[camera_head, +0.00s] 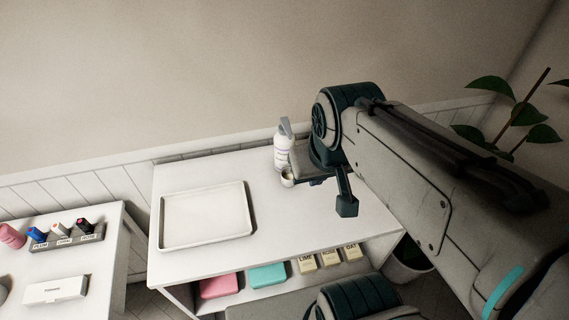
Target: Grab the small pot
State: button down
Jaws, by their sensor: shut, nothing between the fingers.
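A small pale pot (288,177) stands on the white table (205,174), just in front of a white spray bottle (283,150). Its right side is close to, and perhaps partly hidden by, the dark wrist parts of my arm. My gripper (346,206) hangs over the right part of the table, to the right of the pot and a little nearer to me. It is shut and empty, apart from the pot. Its height above the table is hard to tell.
An empty white tray (164,222) lies on the table's left. Pink (220,285) and teal (267,275) boxes and several cream boxes (330,257) fill the shelf below. A side table (98,262) stands left. A plant (515,115) stands right.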

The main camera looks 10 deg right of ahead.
aim_at(287, 183)
jog(key=k, duration=0.5)
jog(key=u, duration=1.4)
jog(key=k, duration=0.8)
jog(key=z, duration=1)
jog(key=i, duration=1)
jog(key=z, duration=0.05)
